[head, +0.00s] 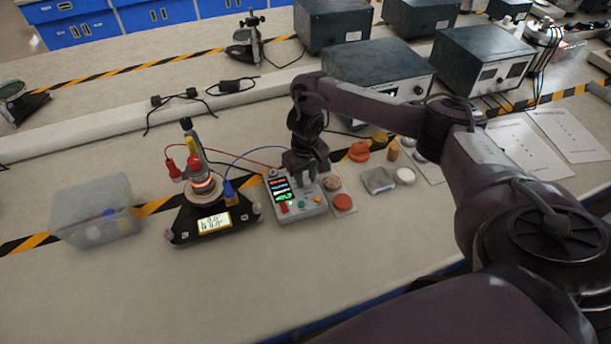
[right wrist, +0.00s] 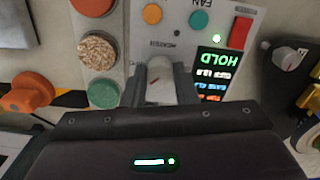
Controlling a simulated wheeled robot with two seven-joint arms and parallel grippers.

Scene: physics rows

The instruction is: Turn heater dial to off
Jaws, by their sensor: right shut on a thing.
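The grey control box (head: 312,208) stands on the bench near the middle, with a lit display (head: 280,188). In the right wrist view the box (right wrist: 222,52) shows a label reading HEATER, a label reading FAN, a red switch, orange and teal buttons and the display (right wrist: 215,72), whose top line reads HOLD. The heater dial (right wrist: 160,86) is a pale knob below the HEATER label. My right gripper (head: 304,172) points down over the box. In the wrist view its fingers (right wrist: 160,80) are shut on the dial, one on each side. My left gripper is in neither view.
A black heating stand (head: 212,215) with red and blue leads is left of the box. A translucent bin (head: 95,215) is farther left. Sample discs (head: 341,202) lie right of the box. Dark instrument boxes (head: 375,70) stand behind. The front bench is clear.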

